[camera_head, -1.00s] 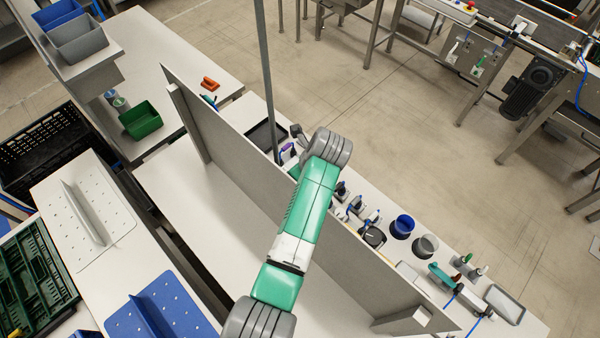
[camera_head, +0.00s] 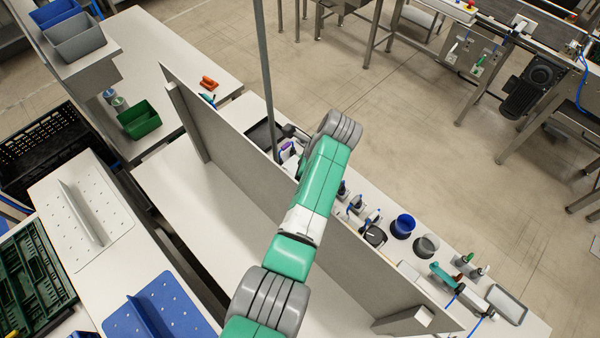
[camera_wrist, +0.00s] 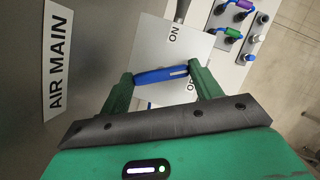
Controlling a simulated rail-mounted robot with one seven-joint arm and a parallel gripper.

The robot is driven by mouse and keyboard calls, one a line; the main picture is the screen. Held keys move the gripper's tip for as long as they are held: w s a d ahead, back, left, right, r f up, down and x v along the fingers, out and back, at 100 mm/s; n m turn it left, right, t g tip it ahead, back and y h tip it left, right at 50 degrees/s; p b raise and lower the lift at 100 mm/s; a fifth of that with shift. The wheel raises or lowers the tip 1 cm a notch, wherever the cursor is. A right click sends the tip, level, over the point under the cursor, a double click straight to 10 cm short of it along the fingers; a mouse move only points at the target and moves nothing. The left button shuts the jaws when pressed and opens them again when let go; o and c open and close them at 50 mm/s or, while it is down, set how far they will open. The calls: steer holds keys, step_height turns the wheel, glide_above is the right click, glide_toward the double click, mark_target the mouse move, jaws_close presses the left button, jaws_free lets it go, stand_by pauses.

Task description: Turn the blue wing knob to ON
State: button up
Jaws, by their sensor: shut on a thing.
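The blue wing knob (camera_wrist: 153,77) shows in the wrist view on a light plate (camera_wrist: 150,42). My gripper (camera_wrist: 160,73) has its two green fingers on the two ends of the knob's wing, shut on it. The wing lies nearly level across the picture, with a white line at its right end. The plate reads ON above the knob. Other lettering, starting "OF", is below right, partly hidden by the right finger. In the body camera view my arm hides the knob and my gripper.
A grey panel (camera_wrist: 25,90) with an AIR MAIN label (camera_wrist: 57,60) fills the wrist view's left. Several coloured knobs or fittings (camera_wrist: 235,32) stand at its upper right. In the body camera view, an upright board (camera_head: 240,165) runs beside a bench holding a blue cup (camera_head: 403,226).

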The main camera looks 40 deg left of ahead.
steer(key=n+b, duration=0.1)
steer(key=n, duration=0.1)
steer(key=n+g+b, duration=0.1)
steer(key=b, duration=0.1)
steer(key=shift+w+a+f+n+h, duration=0.1)
steer(key=shift+w+f+n+h, duration=0.1)
steer(key=shift+n+h, duration=0.2)
steer(key=n+g+h+b, duration=0.1)
steer(key=n+b, duration=0.2)
steer(key=b, duration=0.1)
steer(key=shift+f+n+b, duration=0.1)
steer(key=shift+n+b, duration=0.2)
steer(key=shift+b, duration=0.1)
steer(key=n+h+b, duration=0.1)
steer(key=n+b, duration=0.2)
steer(key=b, duration=0.1)
steer(key=shift+a+b, duration=0.15)
steer(key=shift+b, duration=0.25)
steer(key=n+b, duration=0.1)
steer(key=b, duration=0.1)
steer(key=shift+r+n+g+h+b, duration=0.25)
steer(key=shift+n+g+h+b, duration=0.15)
steer(key=shift+r, duration=0.1)
steer(key=o, duration=0.7)
